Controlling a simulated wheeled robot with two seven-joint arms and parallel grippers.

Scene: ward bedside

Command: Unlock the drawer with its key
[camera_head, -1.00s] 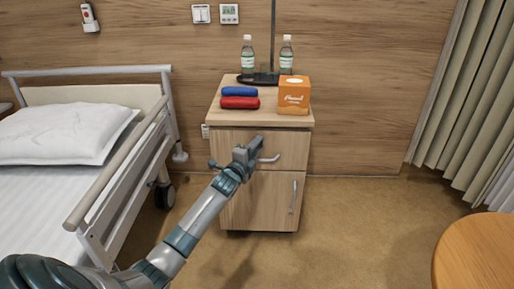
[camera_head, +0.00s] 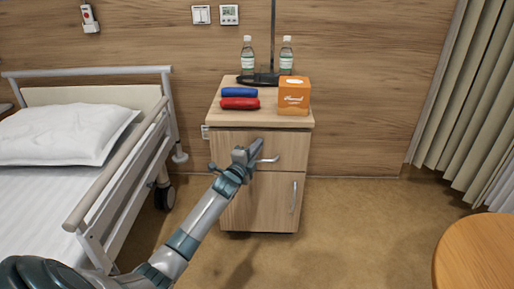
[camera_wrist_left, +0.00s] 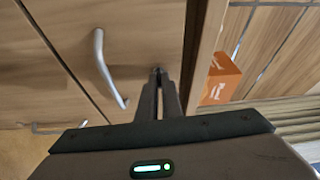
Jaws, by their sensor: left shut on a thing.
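The drawer (camera_head: 290,150) is the upper front of the wooden bedside cabinet, and it is closed. Its silver handle (camera_head: 268,160) also shows in the left wrist view (camera_wrist_left: 104,66). My left gripper (camera_head: 254,147) is at the drawer front, above the handle. In the left wrist view its fingers (camera_wrist_left: 158,76) are shut, with their tips close to the drawer front between the handle and the cabinet's top edge. The key held between the tips is almost wholly hidden, as is the lock. I cannot tell whether the key is in the lock. My right gripper is not in view.
On the cabinet top (camera_head: 266,118) stand an orange box (camera_head: 294,97), two bottles (camera_head: 247,55), a blue item (camera_head: 239,92) and a red item (camera_head: 239,103). A bed (camera_head: 110,200) is at the left, a round table (camera_head: 480,255) at the right. The floor before the cabinet is clear.

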